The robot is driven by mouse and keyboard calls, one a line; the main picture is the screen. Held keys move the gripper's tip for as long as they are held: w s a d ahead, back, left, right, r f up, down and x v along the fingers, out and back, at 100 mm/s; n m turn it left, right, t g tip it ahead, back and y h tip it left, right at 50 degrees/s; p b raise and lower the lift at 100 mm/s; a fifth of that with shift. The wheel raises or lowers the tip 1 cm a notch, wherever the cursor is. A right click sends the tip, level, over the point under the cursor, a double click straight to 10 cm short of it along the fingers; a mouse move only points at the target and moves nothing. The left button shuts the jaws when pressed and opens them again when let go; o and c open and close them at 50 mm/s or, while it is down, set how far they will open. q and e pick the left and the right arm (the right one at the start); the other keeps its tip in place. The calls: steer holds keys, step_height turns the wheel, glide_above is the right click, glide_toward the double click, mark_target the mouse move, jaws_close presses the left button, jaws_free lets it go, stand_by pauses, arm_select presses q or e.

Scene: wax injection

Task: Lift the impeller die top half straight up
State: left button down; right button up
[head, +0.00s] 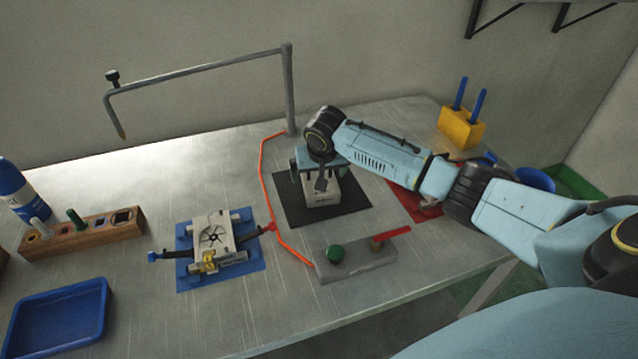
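A pale grey die block (348,192) with small dark lettering on its front stands on a black mat (292,212). My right gripper (321,184) points down over this block. I cannot tell from this view which block is the top half. My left gripper is not in view.
An orange hose (264,180) runs beside the black mat. A grey plate with a green button (334,253) lies in front. A metal post (290,90) stands behind. A wooden rack (90,232) and blue tray (58,318) are left; a yellow holder (460,130) is right.

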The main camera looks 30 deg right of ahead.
steer(key=c, duration=1.6)
steer(key=shift+w+r, duration=0.1)
steer(key=shift+r, duration=0.1)
